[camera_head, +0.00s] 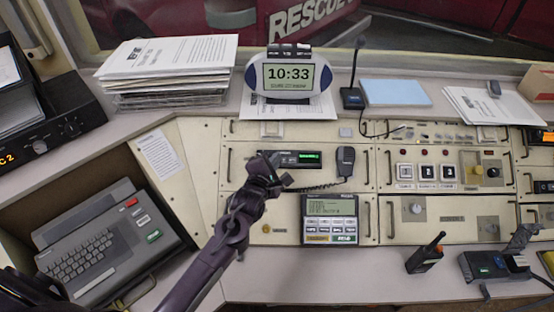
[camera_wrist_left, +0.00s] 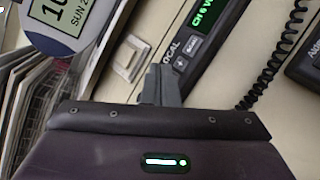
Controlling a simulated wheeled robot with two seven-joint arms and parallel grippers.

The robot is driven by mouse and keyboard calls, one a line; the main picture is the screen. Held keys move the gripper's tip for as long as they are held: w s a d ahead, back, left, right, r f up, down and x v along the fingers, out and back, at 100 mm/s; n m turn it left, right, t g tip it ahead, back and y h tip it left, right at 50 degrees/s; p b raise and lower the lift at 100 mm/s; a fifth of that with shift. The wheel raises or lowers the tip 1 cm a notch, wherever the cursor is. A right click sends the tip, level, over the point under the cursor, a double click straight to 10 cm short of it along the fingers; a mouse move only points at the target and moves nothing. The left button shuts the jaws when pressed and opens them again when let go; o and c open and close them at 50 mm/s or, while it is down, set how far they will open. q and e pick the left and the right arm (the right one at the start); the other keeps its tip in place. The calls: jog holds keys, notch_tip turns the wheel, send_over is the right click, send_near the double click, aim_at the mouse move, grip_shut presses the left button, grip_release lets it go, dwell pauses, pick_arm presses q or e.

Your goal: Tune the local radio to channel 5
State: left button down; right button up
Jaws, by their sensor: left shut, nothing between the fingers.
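The local radio (camera_head: 309,159) is a slim black unit with a lit green display, set in the cream console panel below the clock. My right gripper is not in view.
A clock (camera_head: 289,75) stands behind the radio, with a paper stack (camera_head: 170,62) to its left. A keypad unit with a screen (camera_head: 330,218) sits below the radio. A desk microphone (camera_head: 352,97) and button panels are to the right. A keyboard terminal (camera_head: 100,245) is at left.

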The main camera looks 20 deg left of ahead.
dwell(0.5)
pick_arm(q)
jog(key=shift+w+f, duration=0.2)
jog(key=shift+f, duration=0.15)
jog(key=shift+w+a+f+b, duration=0.15)
jog(key=shift+f+b, duration=0.1)
jog(key=shift+b, duration=0.2)
jog(key=shift+r, duration=0.1)
dwell(0.3)
jog(key=shift+s+r+p, duration=0.4)
jog(key=shift+r+p, duration=0.15)
jog(key=shift+p, duration=0.3)
jog(key=s+r+p, duration=0.1)
jog(key=r+p, duration=0.1)
jog(key=p, duration=0.1)
jog(key=s+d+r+p, duration=0.1)
jog(key=r+p, duration=0.1)
jog(key=shift+s+r, duration=0.1)
jog(key=shift+s, duration=0.2)
